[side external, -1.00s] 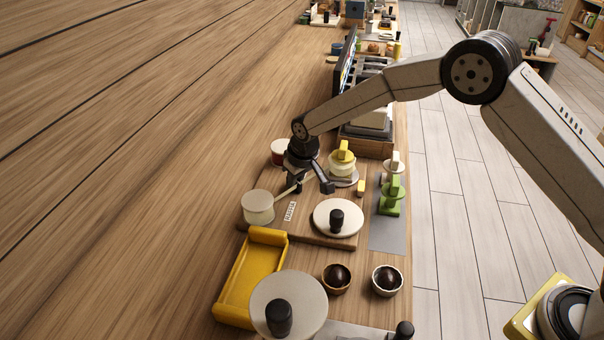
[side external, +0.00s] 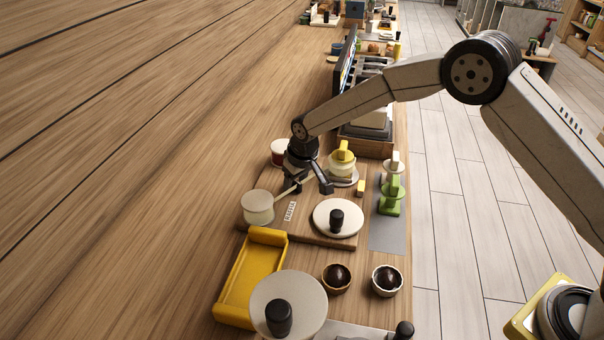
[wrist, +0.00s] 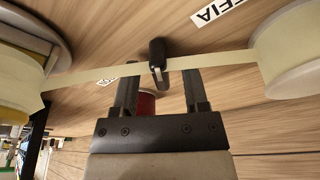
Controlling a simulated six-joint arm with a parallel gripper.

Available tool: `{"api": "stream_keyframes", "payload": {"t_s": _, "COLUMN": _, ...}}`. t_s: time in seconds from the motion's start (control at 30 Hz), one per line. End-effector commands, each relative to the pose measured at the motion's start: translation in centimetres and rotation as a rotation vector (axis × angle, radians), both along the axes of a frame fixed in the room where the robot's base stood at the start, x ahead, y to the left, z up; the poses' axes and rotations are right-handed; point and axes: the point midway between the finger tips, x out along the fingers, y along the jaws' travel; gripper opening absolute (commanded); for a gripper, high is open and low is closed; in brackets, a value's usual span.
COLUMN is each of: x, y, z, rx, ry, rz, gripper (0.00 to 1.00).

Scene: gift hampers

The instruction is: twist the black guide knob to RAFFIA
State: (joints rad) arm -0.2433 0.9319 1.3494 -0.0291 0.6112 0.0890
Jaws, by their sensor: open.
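The black guide knob (wrist: 157,60) stands near the top middle of the wrist view, with a pale mark on its near end. A pale ribbon (wrist: 220,60) runs past it to a cream spool (wrist: 292,50) at right. My gripper (wrist: 158,78) is open, its fingers on either side of the knob; I cannot tell whether they touch it. A white label ending in "FFIA" (wrist: 220,10) lies at the top, beyond the ribbon. In the side view my gripper (side external: 311,190) is low over the wooden board (side external: 322,237), and the knob is hard to make out there.
A second label (wrist: 107,80) is mostly hidden. A red spool (wrist: 147,104) shows between my fingers. In the side view, a cream disc with a black knob (side external: 337,219), a yellow-topped piece (side external: 343,158) and a yellow tray (side external: 250,280) stand close by. Bare table lies left.

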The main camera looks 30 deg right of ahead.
Motion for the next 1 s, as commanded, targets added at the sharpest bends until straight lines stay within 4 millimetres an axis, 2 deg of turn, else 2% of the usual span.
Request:
{"api": "stream_keyframes", "payload": {"t_s": 0.27, "x": -0.2, "y": 0.0, "z": 0.9, "rx": 0.000, "ry": -0.001, "rz": 0.000, "gripper": 0.57}}
{"api": "stream_keyframes", "payload": {"t_s": 1.0, "x": -1.5, "y": -0.2, "z": 5.9, "rx": 0.000, "ry": -0.001, "rz": 0.000, "gripper": 0.57}}
